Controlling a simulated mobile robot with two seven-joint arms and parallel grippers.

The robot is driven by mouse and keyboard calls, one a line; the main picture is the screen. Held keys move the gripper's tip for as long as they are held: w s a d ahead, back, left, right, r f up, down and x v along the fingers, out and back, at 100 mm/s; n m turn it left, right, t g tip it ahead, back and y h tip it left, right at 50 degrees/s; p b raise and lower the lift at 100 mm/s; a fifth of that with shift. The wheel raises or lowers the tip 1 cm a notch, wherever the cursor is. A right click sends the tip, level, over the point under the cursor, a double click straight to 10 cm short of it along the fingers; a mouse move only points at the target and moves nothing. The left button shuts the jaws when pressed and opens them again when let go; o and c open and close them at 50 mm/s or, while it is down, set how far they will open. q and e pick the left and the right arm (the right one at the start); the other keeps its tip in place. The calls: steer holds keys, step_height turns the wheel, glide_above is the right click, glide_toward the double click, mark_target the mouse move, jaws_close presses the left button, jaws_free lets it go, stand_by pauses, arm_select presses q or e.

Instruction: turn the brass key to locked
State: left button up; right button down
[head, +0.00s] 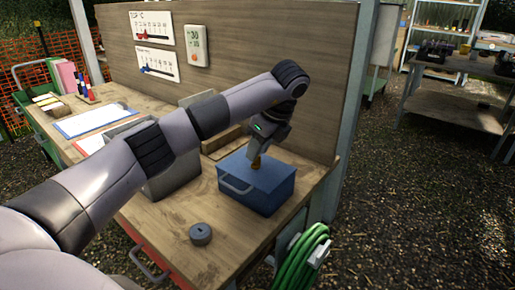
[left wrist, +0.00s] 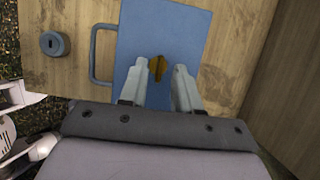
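The brass key (head: 256,162) stands on the top of a blue box (head: 262,198) near the right end of the workbench. My left gripper (head: 256,150) reaches down over the box from above. In the left wrist view the brass key (left wrist: 159,70) lies between the two fingers of my left gripper (left wrist: 161,73), with a narrow gap on each side. The fingers look open, apart from the key. No lock markings can be read on the blue lid (left wrist: 180,30).
A dark grey round piece (head: 200,234) sits on the bench (head: 160,222) in front of the box. A grey bin (head: 172,178) stands left of the box, partly behind my arm. A wooden back panel (head: 328,90) rises behind. A green hose (head: 302,250) hangs at the bench end.

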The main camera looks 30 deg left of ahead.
arm_select(q)
steer(key=p+v, duration=0.1)
steer(key=v, duration=0.5)
stand_by(0.6)
